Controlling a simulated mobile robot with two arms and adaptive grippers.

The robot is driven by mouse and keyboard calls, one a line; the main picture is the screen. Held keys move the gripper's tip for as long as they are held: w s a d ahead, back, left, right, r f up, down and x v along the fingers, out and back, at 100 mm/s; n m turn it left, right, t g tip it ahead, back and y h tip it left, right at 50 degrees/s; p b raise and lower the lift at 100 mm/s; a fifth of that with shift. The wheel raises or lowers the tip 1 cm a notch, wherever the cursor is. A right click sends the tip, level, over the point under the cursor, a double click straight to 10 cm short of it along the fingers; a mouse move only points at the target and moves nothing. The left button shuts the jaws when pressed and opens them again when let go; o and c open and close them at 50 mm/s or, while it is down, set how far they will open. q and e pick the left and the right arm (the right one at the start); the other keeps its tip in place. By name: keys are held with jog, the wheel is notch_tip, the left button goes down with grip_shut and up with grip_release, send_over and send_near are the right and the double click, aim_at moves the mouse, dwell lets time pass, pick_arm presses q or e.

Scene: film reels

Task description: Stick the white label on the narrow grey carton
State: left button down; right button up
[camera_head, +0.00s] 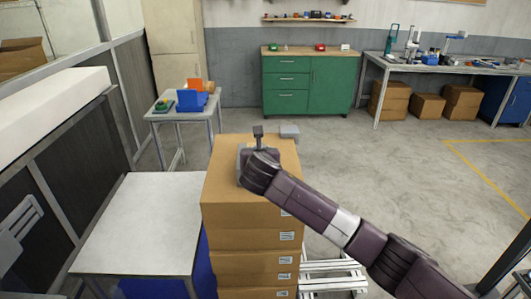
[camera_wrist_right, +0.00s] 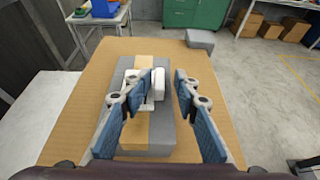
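A narrow grey carton with a tan lengthwise stripe (camera_wrist_right: 160,145) lies on top of a stack of brown boxes. In the head view the right gripper (camera_head: 258,160) and arm hide most of it. In the right wrist view the right gripper (camera_wrist_right: 165,84) is above the carton, its blue-padded fingers spread. A small white piece (camera_wrist_right: 158,84) shows beside the left fingertip, over the carton; I cannot tell whether it is the label or what holds it. A clear gap separates it from the right finger. My left gripper is not in view.
The brown box stack (camera_head: 225,210) stands beside a white-topped table (camera_head: 140,225). Another grey item (camera_head: 289,131) shows at the stack's far right corner. A small table (camera_head: 190,110) holds a blue bin behind. Open floor lies to the right.

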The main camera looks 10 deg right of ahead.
jog(key=shift+s+f, duration=0.15)
jog(key=d+v, duration=0.1)
jog(key=v, duration=1.1)
jog(key=shift+s+r, duration=0.25)
jog(key=shift+s, duration=0.15)
jog(key=shift+c, duration=0.6)
